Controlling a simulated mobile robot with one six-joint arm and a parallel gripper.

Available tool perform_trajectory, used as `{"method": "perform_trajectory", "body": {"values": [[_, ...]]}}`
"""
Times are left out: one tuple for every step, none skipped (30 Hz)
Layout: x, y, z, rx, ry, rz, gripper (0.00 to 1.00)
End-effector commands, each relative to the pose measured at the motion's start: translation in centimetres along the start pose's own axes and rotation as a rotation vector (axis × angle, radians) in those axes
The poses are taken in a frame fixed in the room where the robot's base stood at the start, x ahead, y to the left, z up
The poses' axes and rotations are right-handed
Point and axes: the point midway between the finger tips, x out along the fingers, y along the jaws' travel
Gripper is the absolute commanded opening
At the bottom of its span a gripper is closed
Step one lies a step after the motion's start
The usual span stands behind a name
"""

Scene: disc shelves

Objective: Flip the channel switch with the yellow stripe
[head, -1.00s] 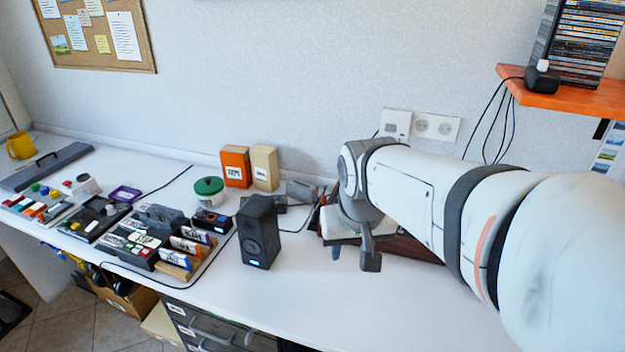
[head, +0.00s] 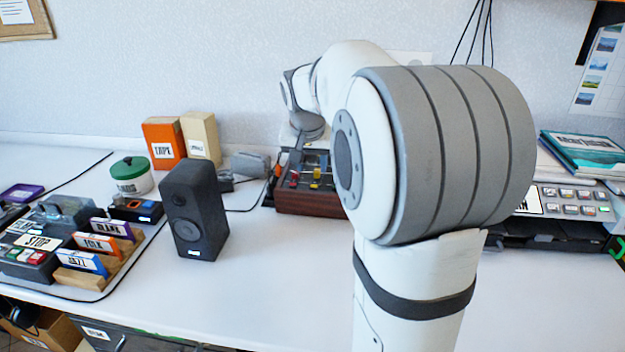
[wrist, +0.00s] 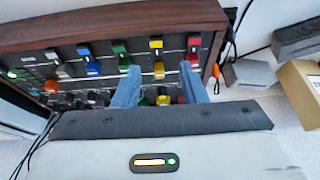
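The mixer (head: 312,203) is a dark panel in a wooden case on the desk; red and yellow controls show on it in the head view. In the wrist view, its panel carries a row of coloured caps, among them a yellow cap (wrist: 155,44) between a green and a red one. Just below it is a small lever with a yellow-orange stripe (wrist: 158,71), likely the yellow-striped channel switch. My gripper (wrist: 160,68) is open, its blue fingers either side of that lever's column, apparently with nothing between them. Contact cannot be told. The head view hides the fingertips.
A black speaker (head: 193,210) stands left of the mixer, with orange (head: 163,142) and cream (head: 200,138) boxes behind. A grey button panel (head: 575,203) and books (head: 585,155) are at right. Loose cables run beside the mixer.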

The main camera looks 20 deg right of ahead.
Motion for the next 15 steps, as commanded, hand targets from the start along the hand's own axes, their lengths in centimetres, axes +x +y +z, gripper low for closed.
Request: {"method": "perform_trajectory", "body": {"values": [[1.3, 0.2, 0.1, 0.003, -0.003, 0.002, 0.38], [1.8, 0.3, 0.1, 0.004, -0.003, 0.003, 0.38], [2.5, 0.3, 0.1, 0.005, -0.003, 0.004, 0.38], [3.0, 0.4, 0.1, 0.006, -0.003, 0.004, 0.38], [3.4, 0.4, 0.1, 0.007, -0.003, 0.004, 0.38], [3.9, 0.5, 0.0, 0.008, -0.003, 0.005, 0.38], [4.2, 0.5, 0.0, 0.008, -0.003, 0.005, 0.38], [4.5, 0.6, 0.0, 0.009, -0.002, 0.005, 0.38], [4.9, 0.6, 0.0, 0.010, -0.002, 0.005, 0.38], [5.1, 0.6, -0.1, 0.010, -0.002, 0.005, 0.38], [5.3, 0.7, -0.1, 0.010, -0.001, 0.005, 0.38], [5.4, 0.7, -0.1, 0.011, -0.001, 0.005, 0.38], [5.5, 0.7, -0.1, 0.011, -0.001, 0.005, 0.38], [5.5, 0.7, -0.1, 0.011, -0.001, 0.005, 0.38], [5.5, 0.7, -0.1, 0.011, -0.001, 0.005, 0.38]]}}
